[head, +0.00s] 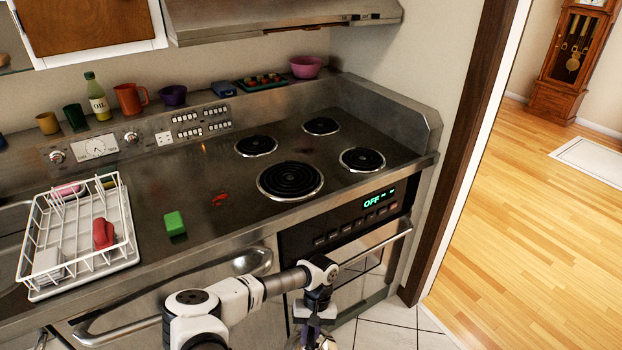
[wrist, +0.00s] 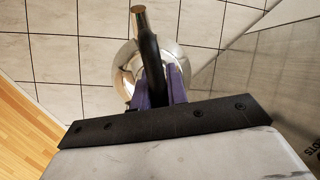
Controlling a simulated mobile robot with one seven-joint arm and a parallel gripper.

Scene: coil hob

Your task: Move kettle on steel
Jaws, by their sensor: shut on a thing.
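The kettle (wrist: 125,86) is a shiny, rounded metal body with a dark handle in the wrist view. My gripper (wrist: 160,90), with purple fingers, is shut on the handle, with the kettle above the tiled floor. In the head view my gripper (head: 314,334) is low at the bottom edge, in front of the oven, below counter height. The kettle is mostly cut off or hidden there. The steel worktop (head: 150,205) holds a hob with several black coils; the largest coil (head: 290,181) is at the front. All coils are bare.
A green sponge (head: 174,223) and red stains (head: 220,198) are on the steel left of the coils. A white dish rack (head: 130,245) stands further left. The oven handle (head: 375,246) juts out near my arm. A range hood (head: 270,22) hangs above.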

